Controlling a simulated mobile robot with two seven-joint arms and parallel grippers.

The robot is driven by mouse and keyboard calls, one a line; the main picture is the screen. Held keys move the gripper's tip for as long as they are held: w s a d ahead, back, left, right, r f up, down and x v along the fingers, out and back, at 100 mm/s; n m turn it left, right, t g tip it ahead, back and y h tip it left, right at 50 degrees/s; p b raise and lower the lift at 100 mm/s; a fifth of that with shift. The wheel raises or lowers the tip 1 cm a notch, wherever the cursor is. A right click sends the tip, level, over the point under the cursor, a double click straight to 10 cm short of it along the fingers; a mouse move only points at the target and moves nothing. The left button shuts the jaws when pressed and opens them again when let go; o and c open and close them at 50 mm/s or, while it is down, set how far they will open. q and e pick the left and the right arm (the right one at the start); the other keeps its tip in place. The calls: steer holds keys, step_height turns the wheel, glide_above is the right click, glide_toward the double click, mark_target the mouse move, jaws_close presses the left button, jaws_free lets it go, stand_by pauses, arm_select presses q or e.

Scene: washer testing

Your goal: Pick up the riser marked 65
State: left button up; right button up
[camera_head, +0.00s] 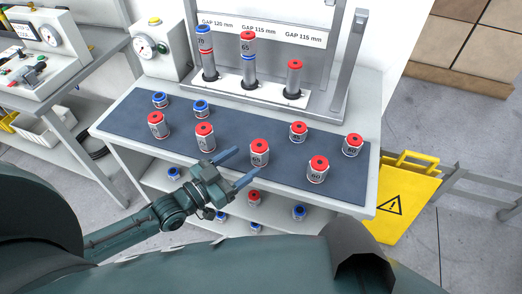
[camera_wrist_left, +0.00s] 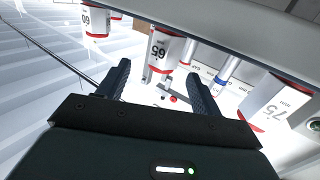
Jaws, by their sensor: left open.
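My left gripper (camera_head: 248,162) is open and empty, fingers pointing at this riser from the front left. In the left wrist view the fingertips (camera_wrist_left: 158,70) lie either side of the riser's line, just short of it; contact cannot be told. My right gripper is not in view.
Behind, a gap stand (camera_head: 253,91) holds stacked risers. More risers lie on the shelf below (camera_head: 275,213). A yellow sign (camera_head: 400,200) stands right of the table.

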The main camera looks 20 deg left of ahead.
mark_target(265, 145)
arm_select(q)
steer(key=x, duration=0.3)
steer(key=shift+w+d, duration=0.1)
steer(key=shift+a+p+x, duration=0.2)
steer(key=shift+p+x, duration=0.15)
steer(key=shift+x, duration=2.3)
steer(key=shift+w, duration=0.15)
steer(key=shift+c, duration=0.4)
